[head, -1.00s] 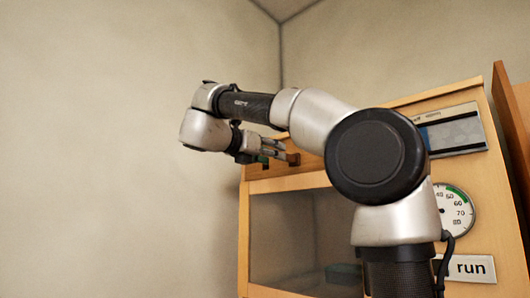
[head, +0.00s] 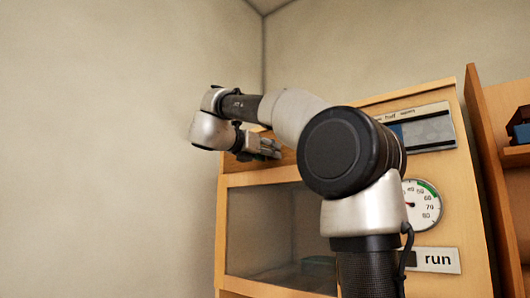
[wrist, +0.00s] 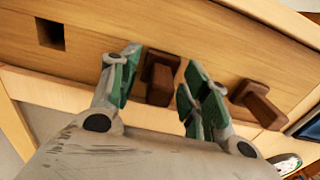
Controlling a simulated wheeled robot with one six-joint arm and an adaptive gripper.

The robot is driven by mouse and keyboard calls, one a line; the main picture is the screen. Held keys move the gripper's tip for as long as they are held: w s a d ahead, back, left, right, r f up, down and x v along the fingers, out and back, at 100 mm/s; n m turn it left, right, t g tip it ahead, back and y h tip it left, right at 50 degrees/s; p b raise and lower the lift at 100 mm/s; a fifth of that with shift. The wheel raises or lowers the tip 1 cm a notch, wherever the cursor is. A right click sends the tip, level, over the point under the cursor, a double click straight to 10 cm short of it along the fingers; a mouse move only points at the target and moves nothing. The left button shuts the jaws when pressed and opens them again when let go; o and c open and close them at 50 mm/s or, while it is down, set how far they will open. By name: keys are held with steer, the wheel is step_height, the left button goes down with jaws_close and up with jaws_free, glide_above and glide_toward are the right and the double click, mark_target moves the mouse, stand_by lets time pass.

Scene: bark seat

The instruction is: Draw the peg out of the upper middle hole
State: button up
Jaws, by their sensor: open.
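In the wrist view, a pale wooden panel (wrist: 95,50) has a row of three places: an empty square hole (wrist: 50,33) at left, a dark brown peg (wrist: 161,82) in the middle, and another brown peg (wrist: 259,104) at right. My gripper (wrist: 162,75) is open, with one green-padded finger on each side of the middle peg. I cannot tell whether either pad touches it. In the head view, my gripper (head: 266,149) is at the upper part of the wooden cabinet. The pegs are not clearly visible there.
Below the panel is a dark window (head: 275,235) in the cabinet. A gauge (head: 422,204) and a "run" plate (head: 437,260) sit at the right. A wooden shelf (head: 512,157) stands further right. The space left of the cabinet is bare wall.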

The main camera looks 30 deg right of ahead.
jaws_close()
steer(key=v, duration=1)
steer(key=shift+a, duration=0.2)
stand_by(1.0)
stand_by(0.4)
